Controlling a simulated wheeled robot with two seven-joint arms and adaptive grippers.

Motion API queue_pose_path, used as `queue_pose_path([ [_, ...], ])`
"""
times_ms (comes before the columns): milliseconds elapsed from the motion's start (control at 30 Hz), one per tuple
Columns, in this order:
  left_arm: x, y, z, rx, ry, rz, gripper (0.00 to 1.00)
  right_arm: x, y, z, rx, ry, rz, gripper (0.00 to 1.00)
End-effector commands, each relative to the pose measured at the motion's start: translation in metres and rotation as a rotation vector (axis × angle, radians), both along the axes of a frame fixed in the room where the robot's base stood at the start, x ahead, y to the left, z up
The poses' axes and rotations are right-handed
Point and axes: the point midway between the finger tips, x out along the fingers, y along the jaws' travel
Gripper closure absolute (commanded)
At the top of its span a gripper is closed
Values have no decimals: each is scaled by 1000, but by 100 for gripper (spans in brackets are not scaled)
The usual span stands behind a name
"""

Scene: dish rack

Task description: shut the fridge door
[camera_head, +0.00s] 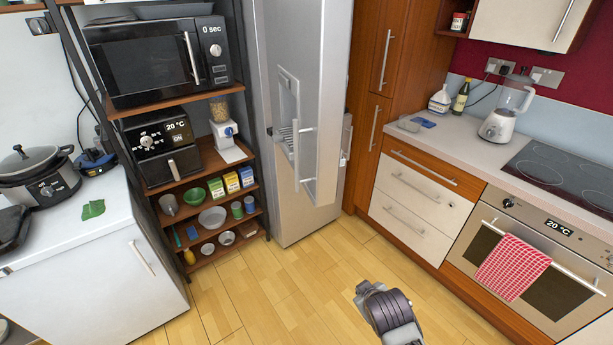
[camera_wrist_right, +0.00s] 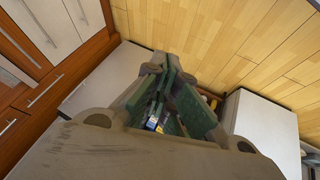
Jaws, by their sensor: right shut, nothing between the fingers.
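The tall silver fridge (camera_head: 268,199) stands at the back centre in the head view, between the shelf rack and the wood cabinet. Its door panel (camera_head: 328,72) has a dispenser recess and pale bar handles (camera_head: 296,156). How far the door stands ajar is hard to tell from this angle. My right gripper (camera_head: 366,289) is low at the front, over the floor and apart from the fridge. In the right wrist view its green-padded fingers (camera_wrist_right: 172,62) are shut and empty. My left gripper is out of view.
A shelf rack (camera_head: 186,184) with a microwave (camera_head: 152,62) and small dishes stands left of the fridge. A white counter unit (camera_head: 95,255) is at the left. Drawers (camera_head: 411,205) and an oven (camera_head: 520,270) line the right. The wood floor (camera_head: 290,285) between is clear.

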Motion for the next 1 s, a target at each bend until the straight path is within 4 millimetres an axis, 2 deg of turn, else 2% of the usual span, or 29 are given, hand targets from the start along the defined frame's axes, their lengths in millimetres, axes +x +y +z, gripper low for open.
queue_pose_path([
  [33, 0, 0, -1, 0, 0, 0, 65, 11, 8, 19, -29, -51, 39, 100],
  [200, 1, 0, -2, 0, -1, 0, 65, 42, 36, 77, -153, -215, 169, 100],
  [500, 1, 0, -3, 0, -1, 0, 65, 84, 98, 181, -438, -534, 394, 100],
  [700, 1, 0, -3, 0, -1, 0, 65, 95, 145, 247, -657, -741, 517, 100],
  [800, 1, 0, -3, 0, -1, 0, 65, 95, 165, 272, -755, -823, 562, 100],
  [900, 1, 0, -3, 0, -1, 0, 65, 93, 179, 291, -825, -882, 589, 100],
  [1000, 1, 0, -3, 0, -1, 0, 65, 92, 186, 300, -864, -914, 603, 100],
])
